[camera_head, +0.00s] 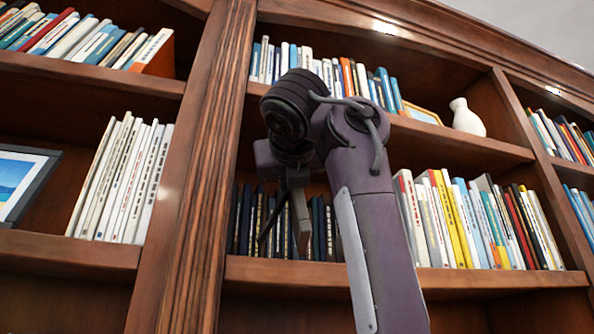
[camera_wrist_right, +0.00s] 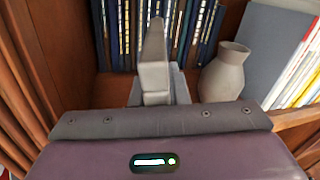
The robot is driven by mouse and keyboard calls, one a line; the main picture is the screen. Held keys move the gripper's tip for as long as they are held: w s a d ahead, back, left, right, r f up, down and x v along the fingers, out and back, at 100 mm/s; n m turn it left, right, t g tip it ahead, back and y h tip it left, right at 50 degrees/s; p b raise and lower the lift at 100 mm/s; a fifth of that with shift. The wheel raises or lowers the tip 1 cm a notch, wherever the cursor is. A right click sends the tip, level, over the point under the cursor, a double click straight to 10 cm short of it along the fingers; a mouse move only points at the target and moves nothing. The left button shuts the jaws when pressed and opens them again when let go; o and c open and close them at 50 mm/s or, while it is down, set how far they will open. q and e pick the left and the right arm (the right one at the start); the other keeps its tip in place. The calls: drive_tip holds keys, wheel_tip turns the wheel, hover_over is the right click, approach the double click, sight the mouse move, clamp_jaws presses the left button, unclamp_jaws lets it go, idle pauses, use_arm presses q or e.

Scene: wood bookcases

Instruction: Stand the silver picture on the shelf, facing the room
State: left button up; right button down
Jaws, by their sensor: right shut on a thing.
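My right gripper (camera_head: 290,200) is raised in front of the middle bookcase's shelf with dark-spined books. The middle shelf (camera_head: 500,279) lies below and behind the gripper. My left gripper is not in view.
Dark-spined books (camera_wrist_right: 198,35) stand behind the gripper. A grey vase (camera_wrist_right: 224,73) stands close to its right. Light and coloured books (camera_head: 480,220) fill the shelf's right part. A white vase (camera_head: 467,118) and small framed picture (camera_head: 422,114) are above; a dark-framed picture (camera_head: 20,182) is at left.

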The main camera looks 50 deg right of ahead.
drive_tip(key=w+d+f+p, duration=0.2)
drive_tip(key=w+d, duration=0.2)
drive_tip(key=w, duration=0.4)
drive_tip(key=shift+w+d, duration=0.3)
drive_tip(key=shift+d, duration=0.05)
idle(0.4)
drive_tip(key=c, duration=1.3)
unclamp_jaws()
